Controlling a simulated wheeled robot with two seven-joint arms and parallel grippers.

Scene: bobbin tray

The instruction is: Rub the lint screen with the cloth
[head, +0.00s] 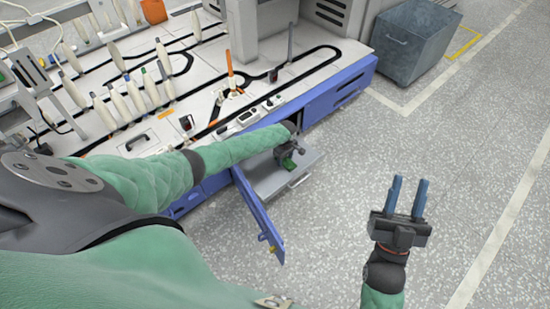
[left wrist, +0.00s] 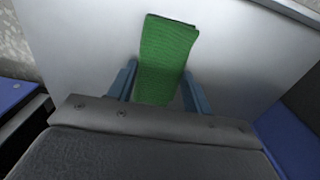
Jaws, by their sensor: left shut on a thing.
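My left gripper (head: 287,158) reaches down over a grey metal surface (head: 268,180) that sticks out from the blue front of the machine. It is shut on a folded green cloth (left wrist: 166,50). In the left wrist view the cloth stands out between the two blue fingers, over a smooth grey sheet (left wrist: 90,50). I cannot tell whether the cloth touches this sheet, or whether the sheet is the lint screen. No mesh shows. My right gripper (head: 408,197) points up over the floor at the right, its blue fingers apart and empty.
A blue door (head: 258,215) hangs open left of the grey surface. The machine top (head: 205,75) carries several bobbins, a black track and orange parts. A grey bin (head: 410,45) stands at the back right. The speckled floor at the right is clear.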

